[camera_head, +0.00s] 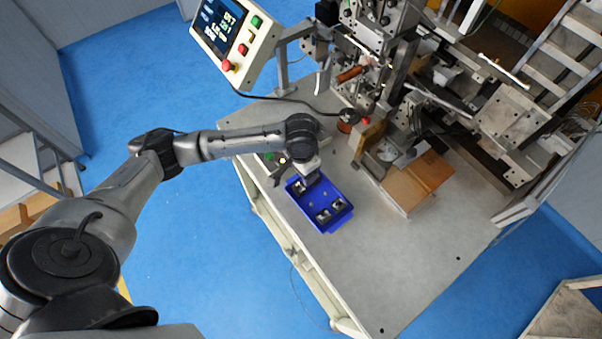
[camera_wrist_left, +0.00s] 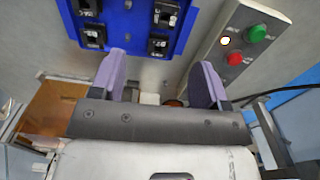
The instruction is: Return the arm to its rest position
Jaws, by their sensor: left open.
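My left arm reaches in from the left in the head view. Its gripper (camera_head: 292,174) is above the table, by the upper left end of a blue tray (camera_head: 331,226). In the wrist view the two purple fingers of this gripper (camera_wrist_left: 158,80) stand wide apart with nothing held between them. The tray (camera_wrist_left: 126,30) lies beyond the fingers in that view and holds several small black and metal parts (camera_wrist_left: 158,45). The gripper partly hides the tray's upper end in the head view. My right gripper is not in view.
A button box (camera_wrist_left: 238,42) with green and red buttons is beside the gripper. The coil winding machine (camera_head: 385,70), a brown box (camera_head: 407,188) and a screen panel (camera_head: 234,35) stand around. The front of the table (camera_head: 400,270) is clear.

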